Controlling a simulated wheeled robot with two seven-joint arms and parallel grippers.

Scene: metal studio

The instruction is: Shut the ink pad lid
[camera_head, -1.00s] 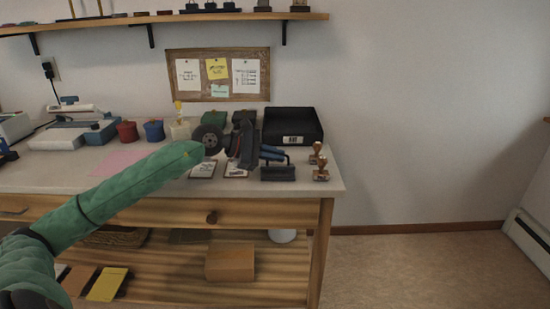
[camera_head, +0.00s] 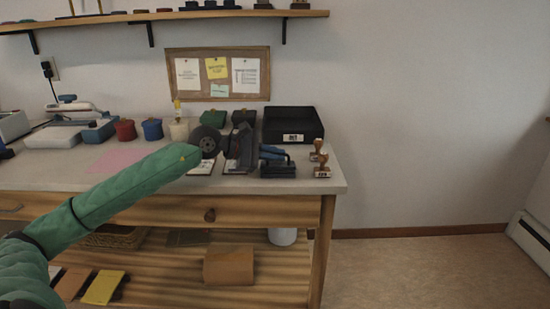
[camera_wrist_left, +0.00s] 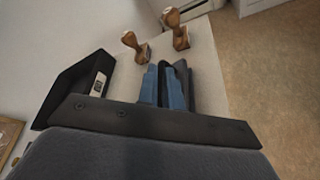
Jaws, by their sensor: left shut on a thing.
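The dark ink pad (camera_head: 278,171) sits near the right front end of the workbench. Its lid stands partly raised and shows in the left wrist view as a dark plate (camera_wrist_left: 187,82) beside the blue fingers. My left gripper (camera_head: 270,152) reaches over the bench from the left, with its blue fingertips at the ink pad. In the left wrist view the fingers (camera_wrist_left: 162,88) are close together, shut on the lid. The exact contact is partly hidden by the fingers and the gripper body. My right gripper is not in view.
Two wooden-handled stamps (camera_head: 321,167) stand just right of the ink pad. A black box (camera_head: 293,125) with a label sits behind it. White-faced pads (camera_head: 202,167) lie to its left, partly behind my wrist. The floor right of the bench is clear.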

